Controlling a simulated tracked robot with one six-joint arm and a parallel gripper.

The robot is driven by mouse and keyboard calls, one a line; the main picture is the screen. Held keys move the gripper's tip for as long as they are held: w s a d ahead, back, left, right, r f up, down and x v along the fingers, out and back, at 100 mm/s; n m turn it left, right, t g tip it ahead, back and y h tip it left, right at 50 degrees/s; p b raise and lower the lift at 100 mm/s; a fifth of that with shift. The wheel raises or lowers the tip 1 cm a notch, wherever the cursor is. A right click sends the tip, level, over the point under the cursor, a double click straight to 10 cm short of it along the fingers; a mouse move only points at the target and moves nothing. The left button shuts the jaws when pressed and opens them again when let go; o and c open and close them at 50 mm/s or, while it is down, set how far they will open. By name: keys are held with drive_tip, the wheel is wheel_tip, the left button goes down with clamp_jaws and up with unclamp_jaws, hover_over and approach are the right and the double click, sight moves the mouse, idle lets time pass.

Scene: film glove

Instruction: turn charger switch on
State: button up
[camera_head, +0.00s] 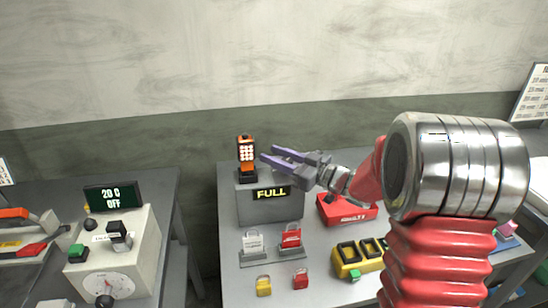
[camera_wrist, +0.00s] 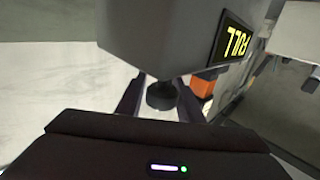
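The charger is a grey box (camera_head: 270,207) with a yellow FULL display (camera_head: 271,193). An orange handheld device (camera_head: 246,153) stands upright in a black cradle on its top left. My gripper (camera_head: 267,153) is open, with its two purple fingers pointing left over the charger's top right, beside the orange device. In the wrist view, the charger (camera_wrist: 175,35) appears upside down, and a dark round knob-like piece (camera_wrist: 161,95) lies between the open fingers (camera_wrist: 160,100). I cannot tell whether the fingers touch it. An orange part (camera_wrist: 203,86) shows behind. No switch is clear in the head view.
A control box (camera_head: 128,245) with a 20 C OFF display (camera_head: 112,197) stands on the left bench. A red box (camera_head: 347,210), tags, padlocks (camera_head: 264,286) and a yellow slotted holder (camera_head: 358,258) lie around the charger. A wall is behind.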

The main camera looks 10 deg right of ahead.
drive_tip(key=shift+o, duration=1.4)
drive_tip(key=v, duration=1.4)
drive_tip(key=shift+w, duration=0.1)
